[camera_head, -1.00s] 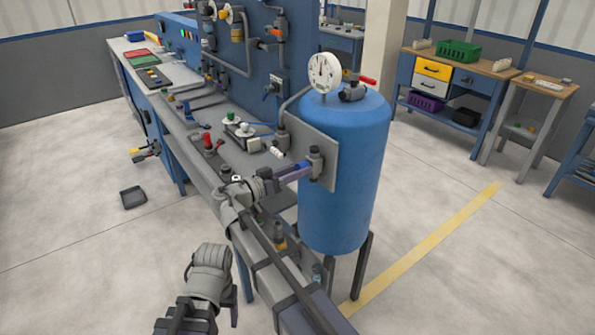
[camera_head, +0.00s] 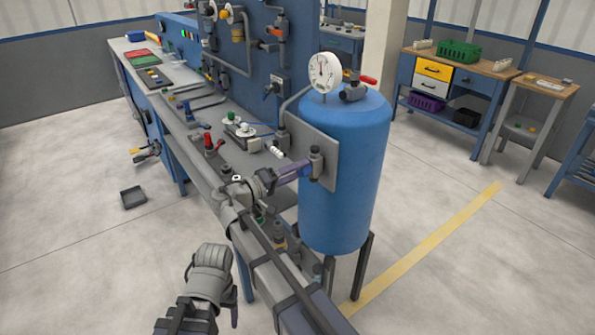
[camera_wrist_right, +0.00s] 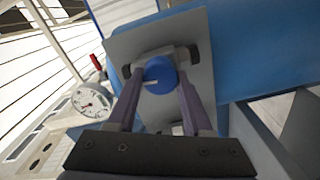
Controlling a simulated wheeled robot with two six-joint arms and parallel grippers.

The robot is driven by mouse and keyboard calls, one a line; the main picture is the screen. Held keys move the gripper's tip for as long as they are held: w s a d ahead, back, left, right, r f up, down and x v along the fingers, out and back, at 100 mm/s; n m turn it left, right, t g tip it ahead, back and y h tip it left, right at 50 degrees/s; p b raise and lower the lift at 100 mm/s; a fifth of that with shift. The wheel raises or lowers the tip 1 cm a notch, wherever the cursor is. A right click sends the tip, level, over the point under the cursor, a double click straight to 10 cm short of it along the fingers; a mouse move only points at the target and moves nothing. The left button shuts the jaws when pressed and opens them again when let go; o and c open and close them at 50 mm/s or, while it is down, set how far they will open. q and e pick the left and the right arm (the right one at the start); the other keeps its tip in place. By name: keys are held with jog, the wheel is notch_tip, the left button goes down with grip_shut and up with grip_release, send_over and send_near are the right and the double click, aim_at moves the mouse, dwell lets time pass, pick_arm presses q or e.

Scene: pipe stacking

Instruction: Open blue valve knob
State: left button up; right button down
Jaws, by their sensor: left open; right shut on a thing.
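The blue valve knob (camera_wrist_right: 160,75) sits on a grey plate (camera_wrist_right: 197,35) on the side of the blue tank. A white mark shows on its face. My right gripper (camera_wrist_right: 160,84) is shut on the knob, one finger on each side. In the head view, my right gripper (camera_head: 303,169) reaches the valve fitting (camera_head: 316,158) on the plate, and the knob is hidden there by the fingers. My left gripper (camera_head: 208,314) is open and empty, low at the bottom of the head view, apart from the tank and bench.
The blue tank (camera_head: 345,170) carries a round gauge (camera_head: 324,73) and a red-handled valve (camera_head: 358,84) on top. The bench (camera_head: 178,130) with pipes and fittings lies left of my right arm. A dark tray (camera_head: 133,197) lies on the floor. Open floor surrounds these.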

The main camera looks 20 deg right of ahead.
jog(key=shift+n, duration=0.6)
jog(key=shift+c, duration=1.5)
grip_release()
